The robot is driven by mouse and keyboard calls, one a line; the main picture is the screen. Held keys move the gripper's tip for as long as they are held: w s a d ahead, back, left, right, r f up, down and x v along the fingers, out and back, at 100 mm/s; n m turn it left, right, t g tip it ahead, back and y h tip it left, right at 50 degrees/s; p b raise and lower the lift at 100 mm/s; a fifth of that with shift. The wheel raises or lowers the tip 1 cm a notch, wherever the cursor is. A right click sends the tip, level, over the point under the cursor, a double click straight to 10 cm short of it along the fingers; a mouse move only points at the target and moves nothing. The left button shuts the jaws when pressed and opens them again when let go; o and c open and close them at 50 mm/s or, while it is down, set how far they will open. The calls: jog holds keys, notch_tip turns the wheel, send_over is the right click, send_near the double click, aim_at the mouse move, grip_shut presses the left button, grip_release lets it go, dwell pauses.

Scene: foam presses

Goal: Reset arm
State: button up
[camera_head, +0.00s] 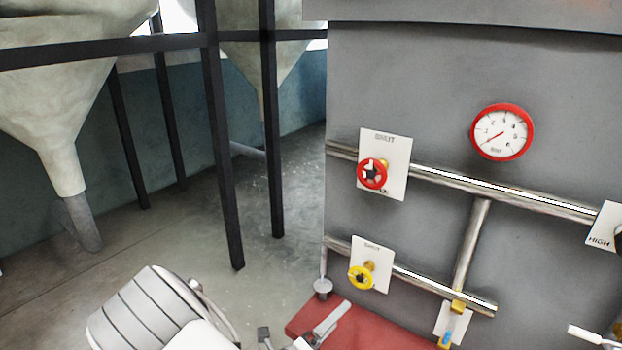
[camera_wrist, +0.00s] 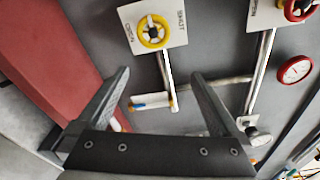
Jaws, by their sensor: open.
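My gripper (camera_wrist: 160,75) is open and empty in the wrist view, with its two dark fingers spread apart. Its fingers point toward the grey press panel and touch nothing that I can see. In the head view my white arm shows at the bottom, left of the press. A yellow handwheel (camera_head: 361,278) sits on a lower pipe and also shows beyond the fingers in the wrist view (camera_wrist: 154,32). A red handwheel (camera_head: 372,173) sits on the upper pipe. A small blue-handled valve (camera_head: 447,338) is at the bottom of the panel.
The grey press (camera_head: 440,60) fills the right side, with a red-rimmed gauge (camera_head: 502,132) and protruding pipes. A red base (camera_head: 318,318) juts out below. Black posts (camera_head: 222,150) and pale hoppers (camera_head: 60,80) stand at left. The floor (camera_head: 180,235) between is clear.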

jog(key=s+d+r+m+g+y, duration=0.1)
jog(key=s+d+r+m+g, duration=0.45)
jog(key=m, duration=0.65)
jog(key=s+d+r+m+g+y, duration=0.1)
jog(key=s+d+r+m+g, duration=0.5)
jog(key=m, duration=0.5)
jog(key=s+a+r+m+t+y, duration=0.1)
jog(key=s+r+m+y, duration=0.3)
jog(key=m, duration=0.5)
jog(key=s+a+r+m+t+y, duration=0.1)
jog(key=s+r+m+t+y, duration=0.2)
jog(key=r+m, duration=0.6)
jog(key=s+m+y, duration=0.1)
jog(key=s+y, duration=0.1)
jog(key=shift+a+y, duration=0.3)
